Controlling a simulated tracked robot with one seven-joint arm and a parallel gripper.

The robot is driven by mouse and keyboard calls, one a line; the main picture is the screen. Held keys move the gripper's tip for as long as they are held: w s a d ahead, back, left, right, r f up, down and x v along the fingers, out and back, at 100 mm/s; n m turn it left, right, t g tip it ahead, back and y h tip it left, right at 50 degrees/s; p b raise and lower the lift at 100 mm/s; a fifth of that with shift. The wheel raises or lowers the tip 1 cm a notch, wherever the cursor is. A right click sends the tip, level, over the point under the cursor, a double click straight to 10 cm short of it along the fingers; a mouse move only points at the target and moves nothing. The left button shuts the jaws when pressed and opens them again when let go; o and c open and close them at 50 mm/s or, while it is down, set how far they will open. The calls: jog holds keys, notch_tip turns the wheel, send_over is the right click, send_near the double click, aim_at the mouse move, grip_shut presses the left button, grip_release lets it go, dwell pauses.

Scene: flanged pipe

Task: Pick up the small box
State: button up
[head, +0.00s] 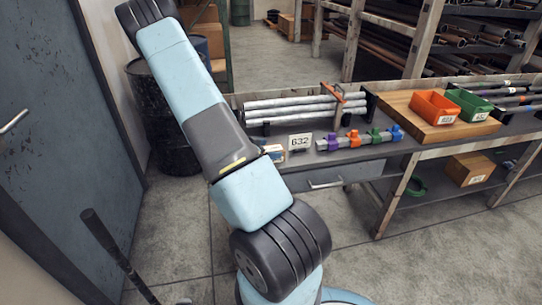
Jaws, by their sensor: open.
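A larger brown cardboard box (470,169) with a white label stands on the shelf under the bench. My arm rises from the bottom centre to the upper left, and my gripper does not show.
On the bench (349,156) lie grey pipes (290,107), a row of coloured clamps (357,139), an orange bin (434,107) and a green bin (470,105). Dark barrels (165,120) and a door (50,140) stand left. Open floor lies in front of the bench.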

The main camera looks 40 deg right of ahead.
jog(key=c, duration=1.3)
jog(key=shift+c, duration=0.5)
jog(key=shift+r, duration=0.15)
